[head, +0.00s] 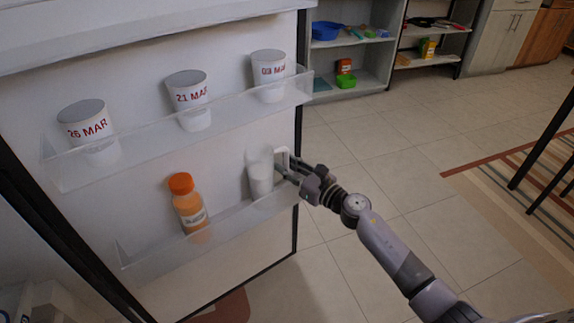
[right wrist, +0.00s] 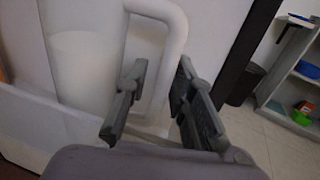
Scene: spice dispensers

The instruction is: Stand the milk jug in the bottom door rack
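The milk jug (head: 260,178), clear with white contents and a white handle, appears upright at the right end of the bottom door rack (head: 150,255). Its lower part is behind the rack's translucent front. My right gripper (head: 284,172) is at the jug's handle side. In the right wrist view, the gripper's fingers (right wrist: 157,98) stand apart on either side of the white handle (right wrist: 178,45), with gaps visible. The jug body (right wrist: 82,70) is to the left of the fingers. My left gripper is in neither view.
An orange-capped bottle (head: 188,205) stands in the same rack, left of the jug. The upper rack (head: 75,180) holds three dated cups, including the 21 MAR cup (head: 189,99). Open floor (head: 370,165) lies to the right of the door, with shelves (head: 350,55) behind.

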